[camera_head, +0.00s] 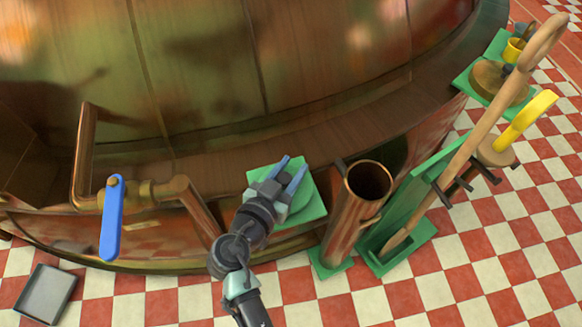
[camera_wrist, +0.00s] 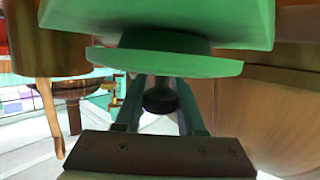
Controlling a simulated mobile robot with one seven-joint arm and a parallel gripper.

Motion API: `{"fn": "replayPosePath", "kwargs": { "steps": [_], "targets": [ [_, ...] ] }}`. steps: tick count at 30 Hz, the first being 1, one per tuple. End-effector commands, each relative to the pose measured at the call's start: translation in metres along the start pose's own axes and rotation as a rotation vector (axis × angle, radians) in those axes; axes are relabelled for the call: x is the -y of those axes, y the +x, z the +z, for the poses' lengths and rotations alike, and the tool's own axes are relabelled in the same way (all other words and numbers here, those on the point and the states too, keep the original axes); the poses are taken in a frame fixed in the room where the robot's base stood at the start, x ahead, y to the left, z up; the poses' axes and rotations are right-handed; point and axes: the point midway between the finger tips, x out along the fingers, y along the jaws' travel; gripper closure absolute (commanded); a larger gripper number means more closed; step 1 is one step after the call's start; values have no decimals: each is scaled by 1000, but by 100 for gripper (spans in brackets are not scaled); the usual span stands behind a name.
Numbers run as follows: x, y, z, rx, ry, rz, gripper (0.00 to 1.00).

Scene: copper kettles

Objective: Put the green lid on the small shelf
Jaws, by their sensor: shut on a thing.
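The green lid (camera_wrist: 165,63) shows in the wrist view as a flat green disc with a dark knob (camera_wrist: 160,97). My gripper (camera_wrist: 160,92) is shut on the knob. A darker green round part of the lid lies against or very close to the small green shelf (camera_wrist: 240,25); I cannot tell whether they touch. In the head view the small shelf (camera_head: 318,210) is a green square at the copper kettle's side.
The big copper kettle (camera_head: 300,100) fills the back. A copper pipe with a blue-handled tap (camera_head: 112,220) is left of my arm. An open copper tube (camera_head: 352,215) stands close right of the shelf, then a green rack with a wooden paddle (camera_head: 480,130). A grey tray (camera_head: 45,294) lies on the floor.

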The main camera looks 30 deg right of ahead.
Motion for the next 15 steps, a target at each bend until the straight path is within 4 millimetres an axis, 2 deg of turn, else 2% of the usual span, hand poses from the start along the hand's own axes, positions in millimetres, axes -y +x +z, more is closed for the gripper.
{"fn": "replayPosePath", "kwargs": {
  "steps": [1, 2, 6, 15],
  "targets": [
    [0, 1, 2, -1, 1, 0, 100],
    [0, 0, 2, 0, 0, 0, 56],
    [0, 0, 1, 0, 0, 0, 32],
    [0, 0, 0, 0, 0, 0, 32]
  ]
}}
